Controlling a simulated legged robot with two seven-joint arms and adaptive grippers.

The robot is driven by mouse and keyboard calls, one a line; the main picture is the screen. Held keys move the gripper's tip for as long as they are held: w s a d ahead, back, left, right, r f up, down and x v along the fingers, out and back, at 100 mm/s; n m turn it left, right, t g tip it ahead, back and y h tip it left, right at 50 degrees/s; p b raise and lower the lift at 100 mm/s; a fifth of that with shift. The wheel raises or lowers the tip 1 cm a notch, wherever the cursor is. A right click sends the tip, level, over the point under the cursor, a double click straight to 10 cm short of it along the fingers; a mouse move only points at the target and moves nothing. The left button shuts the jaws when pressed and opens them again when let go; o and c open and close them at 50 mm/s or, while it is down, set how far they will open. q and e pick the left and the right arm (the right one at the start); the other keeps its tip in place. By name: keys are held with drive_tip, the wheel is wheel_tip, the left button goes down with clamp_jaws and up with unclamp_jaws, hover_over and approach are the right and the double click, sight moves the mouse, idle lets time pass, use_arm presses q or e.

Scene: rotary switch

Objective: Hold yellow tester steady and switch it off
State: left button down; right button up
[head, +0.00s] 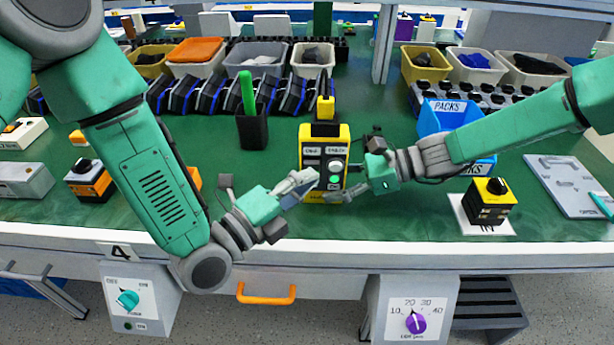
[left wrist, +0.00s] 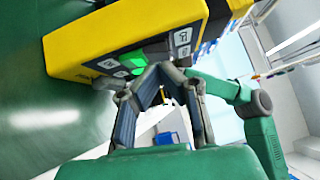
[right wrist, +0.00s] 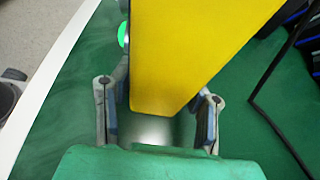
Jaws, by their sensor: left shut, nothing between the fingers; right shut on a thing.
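The yellow tester (head: 345,137) stands upright on the green bench, with a grey front panel, a pale round knob and a green-lit part. My left gripper (head: 309,178) is shut and empty at the lower left of its front. In the left wrist view its fingertips (left wrist: 160,70) meet close to the panel, beside the green-lit part (left wrist: 133,62); I cannot tell whether they touch. My right gripper (head: 345,190) comes from the right and is shut on the tester. In the right wrist view its fingers (right wrist: 155,108) lie either side of the yellow body (right wrist: 190,50).
A black holder (head: 252,132) with a green stick stands left of the tester. A black-and-yellow switch box (head: 487,205) is at right, and a blue PACKS bin (head: 437,118) stands behind my right arm. The bench's front edge (head: 330,250) is close. A cable (right wrist: 280,135) lies on the bench.

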use_arm(q)
drive_tip(key=shift+w, duration=0.15)
drive_tip(key=shift+w+r, duration=0.2)
drive_tip(key=shift+w+n+g+y, duration=0.1)
drive_tip(key=shift+n+g+y, duration=0.2)
drive_tip(key=shift+n, duration=0.1)
use_arm(e)
drive_tip(key=shift+s, duration=0.1)
use_arm(q)
drive_tip(key=shift+s, duration=0.45)
drive_tip(key=s+d+r+v, duration=0.1)
drive_tip(key=v, duration=1.1)
drive_tip(key=shift+s+d+r, duration=0.35)
